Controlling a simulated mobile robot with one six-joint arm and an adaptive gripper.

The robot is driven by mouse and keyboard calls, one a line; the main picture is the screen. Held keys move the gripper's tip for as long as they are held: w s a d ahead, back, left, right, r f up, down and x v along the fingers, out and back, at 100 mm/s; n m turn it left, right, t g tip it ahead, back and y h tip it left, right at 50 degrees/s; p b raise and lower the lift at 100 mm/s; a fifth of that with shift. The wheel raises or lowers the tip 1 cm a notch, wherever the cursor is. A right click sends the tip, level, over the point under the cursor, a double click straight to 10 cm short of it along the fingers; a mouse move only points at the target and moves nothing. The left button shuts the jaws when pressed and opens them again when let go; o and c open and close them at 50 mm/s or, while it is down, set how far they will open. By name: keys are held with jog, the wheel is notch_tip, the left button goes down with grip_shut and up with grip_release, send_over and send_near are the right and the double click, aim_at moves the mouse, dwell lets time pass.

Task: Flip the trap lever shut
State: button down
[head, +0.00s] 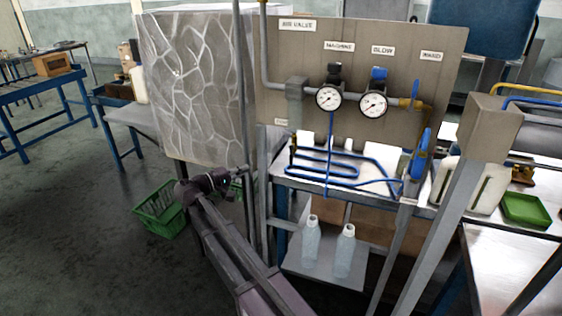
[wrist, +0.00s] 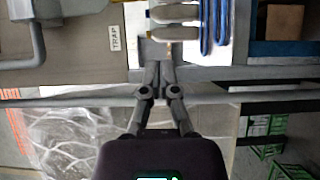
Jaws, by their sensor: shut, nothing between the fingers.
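My gripper (head: 240,171) is shut and empty in the head view, in front of the upright grey post left of the air panel. In the wrist view its fingers (wrist: 152,66) meet at the middle, a little below and right of the white TRAP label (wrist: 115,38). The same small label (head: 282,122) is at the panel's lower left, too small to read in the head view. I cannot clearly make out the trap lever or its position in either view. Whether my fingers touch anything is unclear.
The panel (head: 440,60) carries two gauges (head: 328,97) and piping. A coiled blue hose (head: 325,165) lies on the bench below it. Two bottles (head: 344,252) stand on the lower shelf. A green crate (head: 160,212) is on the floor at left. Grey posts stand close to my arm.

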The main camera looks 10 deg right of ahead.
aim_at(291, 155)
jog(key=shift+d, duration=0.1)
jog(key=s+d+x, duration=0.1)
jog(key=s+x, duration=0.1)
jog(key=x, duration=1)
jog(key=shift+d, duration=0.4)
jog(key=shift+s+d, duration=0.1)
